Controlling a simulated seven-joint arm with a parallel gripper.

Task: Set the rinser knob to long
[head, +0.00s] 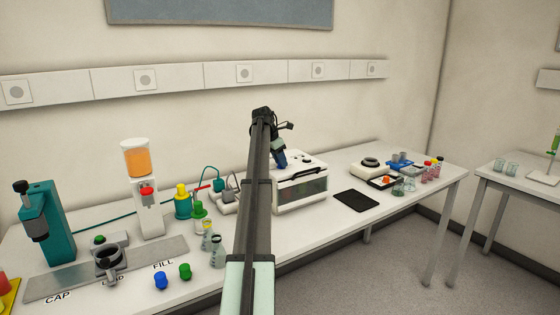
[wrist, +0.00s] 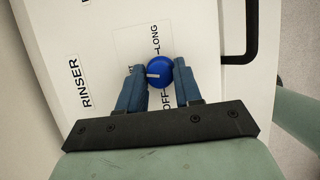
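The rinser, a white box with a dark front window, stands right of my arm in the head view (head: 313,168). Its top panel fills most of the wrist view (wrist: 45,25), with RINSER printed at the left. A round blue knob (wrist: 160,67) sits on it, with the labels OFF, LONG and a partly hidden one ending in RT around it. The knob's white mark points left, towards the RT label. My gripper (wrist: 160,80) is over the panel, its blue fingers against both sides of the knob. In the head view, my gripper (head: 280,160) hides the knob.
A black handle (wrist: 252,35) runs along the rinser's right side. Several bottles and a juice dispenser (head: 145,195) stand further left.

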